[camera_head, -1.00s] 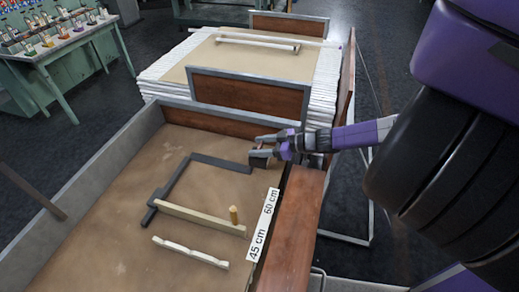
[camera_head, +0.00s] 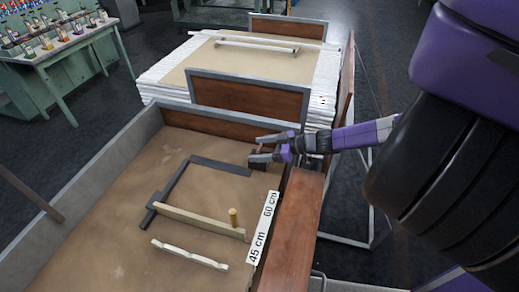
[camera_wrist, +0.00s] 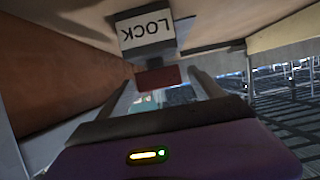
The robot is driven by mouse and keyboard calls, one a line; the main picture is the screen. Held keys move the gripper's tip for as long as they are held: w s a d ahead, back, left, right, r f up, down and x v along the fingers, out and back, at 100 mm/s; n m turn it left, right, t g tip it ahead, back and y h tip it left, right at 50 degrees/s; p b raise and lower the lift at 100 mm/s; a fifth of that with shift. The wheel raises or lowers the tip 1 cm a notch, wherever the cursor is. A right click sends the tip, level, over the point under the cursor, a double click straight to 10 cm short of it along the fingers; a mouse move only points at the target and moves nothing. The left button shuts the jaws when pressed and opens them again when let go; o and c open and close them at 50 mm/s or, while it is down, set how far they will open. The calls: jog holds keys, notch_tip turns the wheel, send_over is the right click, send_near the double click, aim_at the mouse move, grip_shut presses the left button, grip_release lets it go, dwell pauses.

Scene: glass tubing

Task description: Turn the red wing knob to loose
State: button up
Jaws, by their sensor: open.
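The red wing knob (camera_wrist: 158,77) shows in the wrist view as a dark red block just below a white and grey plate marked LOCK (camera_wrist: 146,32), which reads upside down there. My gripper (camera_wrist: 161,79) is open, with one finger on each side of the knob; I cannot tell whether either finger touches it. In the head view my gripper (camera_head: 254,149) is at the tray's right side, near the far end of a dark angled bar. The knob is too small and covered to make out surely there.
A wooden tray (camera_head: 110,165) with raised walls holds the dark bar (camera_head: 172,182), a pale strip with an upright peg (camera_head: 233,218), and a white rod (camera_head: 190,254). A 45–60 cm scale (camera_head: 263,226) lies beside a red-brown rail (camera_head: 295,235).

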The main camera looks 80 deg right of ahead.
jog(key=v, duration=0.7)
jog(key=shift+s, duration=0.35)
jog(key=shift+r, duration=0.1)
